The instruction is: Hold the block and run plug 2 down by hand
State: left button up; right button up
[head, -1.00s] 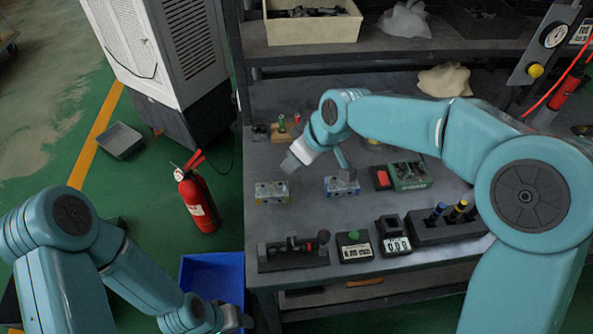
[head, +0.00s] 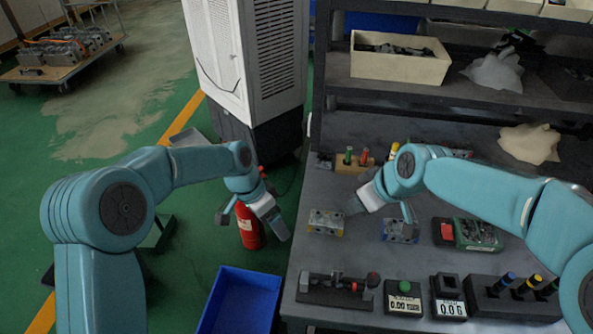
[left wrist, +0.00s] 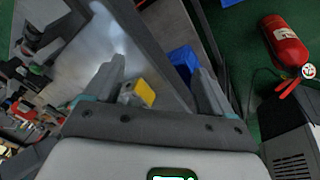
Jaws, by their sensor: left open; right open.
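A grey valve block with yellow on its side (head: 325,222) sits near the table's left edge. It also shows between the open fingers in the left wrist view (left wrist: 138,94), beyond their tips. A second, bluish block (head: 400,231) sits to its right. A tan holder (head: 352,168) behind them carries a green and a red plug; I cannot tell which is plug 2. My left gripper (head: 253,222) is open and empty, left of the table edge. My right gripper (head: 383,209) is open, fingers pointing down, just above and behind the two blocks. No contact is visible.
A dark fixture (head: 337,290), a green-button box (head: 403,298), a display box (head: 449,297) and a driver stand (head: 510,303) line the front. A red-and-green unit (head: 470,233) stands right. A blue bin (head: 240,300) and fire extinguisher (head: 250,238) are left of the table.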

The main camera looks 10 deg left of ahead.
pick_arm(q)
jog(key=w+d+r+m, duration=0.2)
jog(key=w+r+m, duration=0.2)
jog(key=r+m, duration=0.1)
jog(key=m, duration=0.5)
send_near(317, 212)
jog(key=shift+h, duration=0.3)
jog(key=x, duration=1.1)
jog(key=shift+s+a+f, duration=0.1)
jog(key=shift+f, duration=0.35)
